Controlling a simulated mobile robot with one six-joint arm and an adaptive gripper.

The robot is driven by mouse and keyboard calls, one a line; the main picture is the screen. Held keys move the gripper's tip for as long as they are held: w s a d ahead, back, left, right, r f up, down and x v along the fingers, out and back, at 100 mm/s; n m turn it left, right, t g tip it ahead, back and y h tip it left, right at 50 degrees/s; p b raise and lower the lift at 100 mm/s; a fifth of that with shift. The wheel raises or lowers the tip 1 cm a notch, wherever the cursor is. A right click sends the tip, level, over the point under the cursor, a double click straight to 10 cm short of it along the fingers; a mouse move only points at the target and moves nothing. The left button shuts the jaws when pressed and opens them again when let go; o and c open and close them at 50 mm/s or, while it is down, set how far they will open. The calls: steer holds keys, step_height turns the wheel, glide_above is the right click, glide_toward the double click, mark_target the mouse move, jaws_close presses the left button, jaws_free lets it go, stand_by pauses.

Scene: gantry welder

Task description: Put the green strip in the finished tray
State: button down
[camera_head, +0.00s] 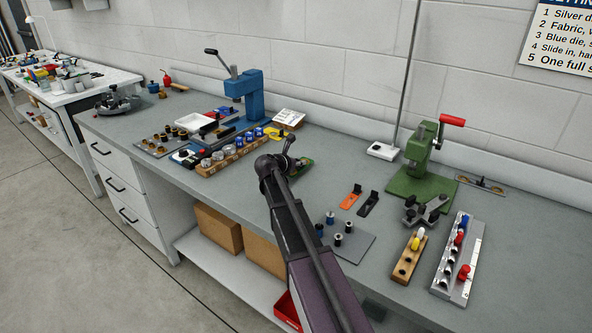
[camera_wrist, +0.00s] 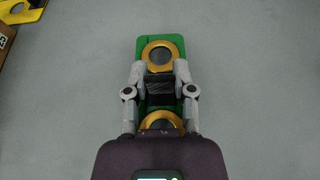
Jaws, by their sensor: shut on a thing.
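The green strip (camera_wrist: 140,45) is in the wrist view, with gold rings around dark round centres and a black block across its middle. My gripper (camera_wrist: 160,80) is shut on it, one finger on each long side at the black block. In the head view the strip (camera_head: 306,166) shows as a small green patch beside my gripper (camera_head: 292,163), mostly hidden by my arm, over the middle of the grey bench. I cannot tell whether it touches the bench. A shallow white tray (camera_head: 193,122) stands back left; no label confirms it as the finished tray.
A blue press (camera_head: 245,92) and a wooden block (camera_head: 232,158) with several round pieces stand left of my gripper. A green press (camera_head: 425,165), orange strip (camera_head: 351,196), black strip (camera_head: 369,204) and several racks stand right. A red bin (camera_head: 287,311) is below the bench.

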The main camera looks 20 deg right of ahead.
steer(key=shift+f+b, duration=0.5)
steer(key=shift+f, duration=0.35)
steer(key=shift+f, duration=0.15)
steer(key=shift+c, duration=2.3)
jaws_free()
steer(key=shift+r, duration=0.2)
steer(key=shift+a+r, duration=0.1)
steer(key=p+v, duration=0.4)
steer(key=v, duration=0.7)
steer(key=shift+s+a+r+p, duration=0.1)
steer(key=shift+s+a+p, duration=0.1)
steer(key=shift+a+p, duration=0.15)
